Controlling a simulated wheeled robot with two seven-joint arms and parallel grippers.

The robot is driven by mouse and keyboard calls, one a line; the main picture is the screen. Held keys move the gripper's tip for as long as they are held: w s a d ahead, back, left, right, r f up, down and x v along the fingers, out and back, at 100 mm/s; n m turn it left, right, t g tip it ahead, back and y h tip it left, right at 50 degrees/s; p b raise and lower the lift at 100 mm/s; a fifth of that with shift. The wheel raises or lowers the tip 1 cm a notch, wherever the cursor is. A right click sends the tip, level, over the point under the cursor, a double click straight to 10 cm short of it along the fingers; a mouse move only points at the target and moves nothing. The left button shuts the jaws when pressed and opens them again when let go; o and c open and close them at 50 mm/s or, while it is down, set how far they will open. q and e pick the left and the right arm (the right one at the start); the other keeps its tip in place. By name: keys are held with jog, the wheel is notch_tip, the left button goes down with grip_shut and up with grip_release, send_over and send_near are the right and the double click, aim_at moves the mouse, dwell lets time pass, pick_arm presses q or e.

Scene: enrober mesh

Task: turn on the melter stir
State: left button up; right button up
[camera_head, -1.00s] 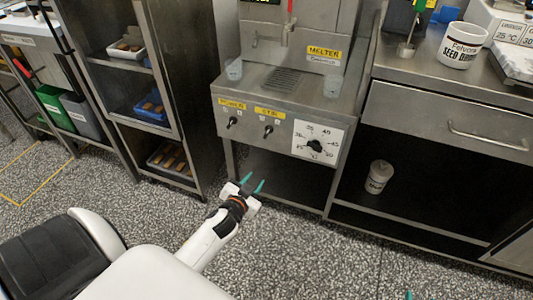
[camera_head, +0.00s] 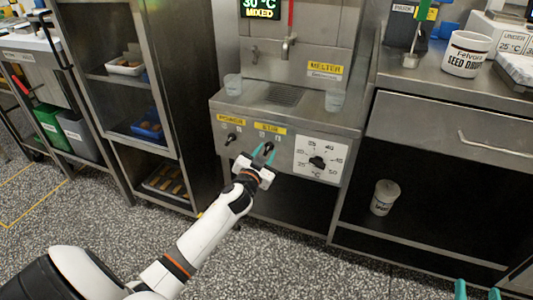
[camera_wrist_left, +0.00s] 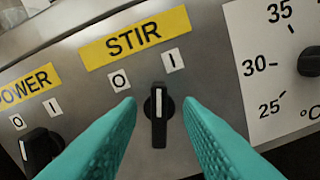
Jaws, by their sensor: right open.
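The melter (camera_head: 290,115) has a front panel with a black stir knob (camera_head: 268,148) under a yellow STIR label (camera_wrist_left: 134,37). In the left wrist view the stir knob (camera_wrist_left: 158,118) has its white mark upright, nearer the I mark (camera_wrist_left: 168,62) than the O mark (camera_wrist_left: 119,82). My left gripper (camera_head: 263,153) is at the panel, open, with one teal finger on each side of the knob. Gaps show between fingers and knob; contact is not visible. My right gripper (camera_head: 477,291) is open and empty at the bottom right edge, mostly out of view.
The power knob (camera_wrist_left: 40,150) is left of the stir knob, close to the left finger. The temperature dial (camera_head: 317,162) is to the right. A display (camera_head: 262,10) above reads 30 °C MIXED. A white tub (camera_head: 384,197) stands on the lower shelf.

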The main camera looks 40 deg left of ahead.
pick_arm(q)
jog(key=shift+w+a, duration=0.2)
jog(key=shift+w, duration=0.5)
pick_arm(e)
jog(key=shift+a+r+t, duration=0.1)
jog(key=shift+r+t, duration=0.3)
jog(key=shift+r, duration=0.15)
pick_arm(q)
jog(key=c, duration=0.7)
jog(key=shift+o, duration=0.2)
jog(key=shift+m+p, duration=0.35)
jog(key=shift+m, duration=0.65)
jog(key=o, duration=0.7)
jog(key=shift+c, duration=0.2)
pick_arm(e)
jog(key=f, duration=0.1)
jog(key=f+g, duration=0.2)
jog(key=shift+d+h, duration=0.25)
jog(key=shift+h, duration=0.05)
pick_arm(q)
jog(key=shift+s, duration=0.1)
